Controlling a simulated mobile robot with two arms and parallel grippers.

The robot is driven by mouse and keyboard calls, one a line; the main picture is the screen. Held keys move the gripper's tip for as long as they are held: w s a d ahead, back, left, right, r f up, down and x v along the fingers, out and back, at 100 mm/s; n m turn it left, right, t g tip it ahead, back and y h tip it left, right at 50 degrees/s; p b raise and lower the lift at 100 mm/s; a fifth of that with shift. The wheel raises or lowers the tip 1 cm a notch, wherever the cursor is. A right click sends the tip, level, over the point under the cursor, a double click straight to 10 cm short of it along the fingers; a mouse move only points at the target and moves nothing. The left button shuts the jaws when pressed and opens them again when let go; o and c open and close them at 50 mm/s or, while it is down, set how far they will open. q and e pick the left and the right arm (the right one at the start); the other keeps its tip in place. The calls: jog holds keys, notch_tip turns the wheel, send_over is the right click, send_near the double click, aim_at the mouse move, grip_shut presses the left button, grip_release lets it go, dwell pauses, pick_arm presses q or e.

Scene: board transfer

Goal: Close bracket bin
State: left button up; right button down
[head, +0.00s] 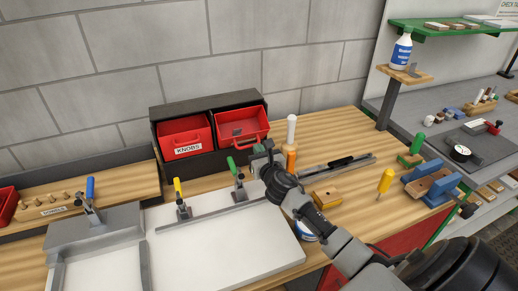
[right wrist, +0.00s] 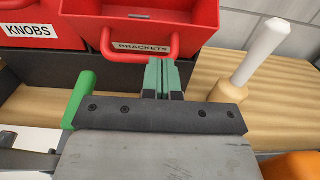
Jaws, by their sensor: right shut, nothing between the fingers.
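The bracket bin (head: 242,125) is a red bin in the right bay of a dark rack, its front standing out from the rack and its inside showing. In the right wrist view its BRACKETS label (right wrist: 143,47) and red loop handle (right wrist: 107,42) show. My right gripper (head: 262,149) is in front of the bin's lower right part. In the right wrist view its green fingertips (right wrist: 162,66) are together and empty, close to the right end of the handle; I cannot tell whether they touch. My left gripper is out of view.
The red KNOBS bin (head: 184,146) sits left of the bracket bin in the dark rack (head: 204,105). A green-handled clamp (head: 237,177) stands just left of my gripper. A white board (head: 220,240) lies in front.

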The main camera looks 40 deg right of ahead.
jog(key=shift+w+d+r+p, duration=0.1)
jog(key=shift+w+r+p, duration=0.15)
jog(key=shift+r+p, duration=0.3)
jog(key=shift+w+d+r+p, duration=0.1)
jog(key=shift+w+r+p, duration=0.15)
jog(key=shift+r+p, duration=0.3)
jog(key=shift+w+d+r+p, duration=0.1)
jog(key=shift+w+r+p, duration=0.55)
jog(key=shift+r, duration=0.15)
jog(key=shift+w+d+r, duration=0.1)
jog(key=shift+w+r, duration=0.25)
jog(key=shift+w, duration=0.1)
jog(key=shift+w+r+p, duration=0.15)
jog(key=shift+w+p, duration=0.05)
jog(key=shift+p, duration=0.1)
